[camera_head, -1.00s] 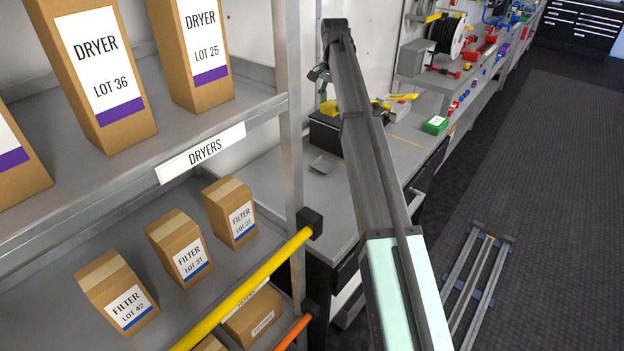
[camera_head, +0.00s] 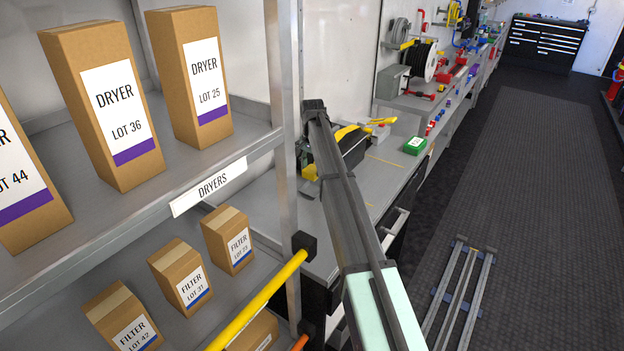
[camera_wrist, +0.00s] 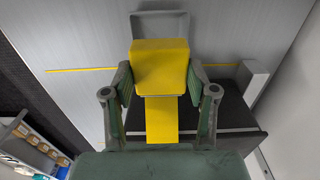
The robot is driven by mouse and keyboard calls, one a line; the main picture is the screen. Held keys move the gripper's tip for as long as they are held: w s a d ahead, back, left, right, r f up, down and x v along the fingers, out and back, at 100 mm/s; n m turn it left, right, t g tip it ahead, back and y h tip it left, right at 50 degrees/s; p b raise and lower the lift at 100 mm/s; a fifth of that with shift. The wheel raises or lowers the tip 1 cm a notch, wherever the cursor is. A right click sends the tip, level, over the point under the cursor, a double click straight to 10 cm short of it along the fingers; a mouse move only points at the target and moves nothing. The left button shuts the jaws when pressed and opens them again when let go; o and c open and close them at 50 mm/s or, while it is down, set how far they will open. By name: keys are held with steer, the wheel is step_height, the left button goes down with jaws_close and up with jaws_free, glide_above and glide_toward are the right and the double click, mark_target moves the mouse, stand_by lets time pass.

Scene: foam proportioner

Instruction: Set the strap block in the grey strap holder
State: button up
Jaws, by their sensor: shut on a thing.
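The yellow strap block (camera_wrist: 160,66) is between the green finger pads of my gripper (camera_wrist: 161,84), which is shut on it. A flat yellow strip (camera_wrist: 161,120) extends from the block towards the wrist. The grey strap holder (camera_wrist: 160,19) shows just beyond the block in the wrist view, partly hidden by it. In the head view the yellow block (camera_head: 309,172) is small, at my gripper (camera_head: 311,158) left of my arm. The grey holder there (camera_head: 303,192) is mostly hidden below it. I cannot tell whether block and holder touch.
A black box (camera_head: 352,148) stands on the grey bench beside the holder; a dark box also shows under the fingers in the wrist view (camera_wrist: 232,108). A green box (camera_head: 415,146) lies further right. Shelves with cartons (camera_head: 100,95) and a yellow rail (camera_head: 262,297) are at left.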

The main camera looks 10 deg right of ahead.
mark_target(312, 191)
steer(key=shift+f+p, duration=0.65)
steer(key=shift+f, duration=2.45)
steer(key=shift+f, duration=0.35)
steer(key=o, duration=1.2)
steer(key=shift+r, duration=0.1)
step_height(312, 191, up, 13)
steer(key=b, duration=0.2)
steer(key=shift+f+b, duration=0.2)
steer(key=shift+b, duration=0.15)
steer(key=shift+d, duration=0.1)
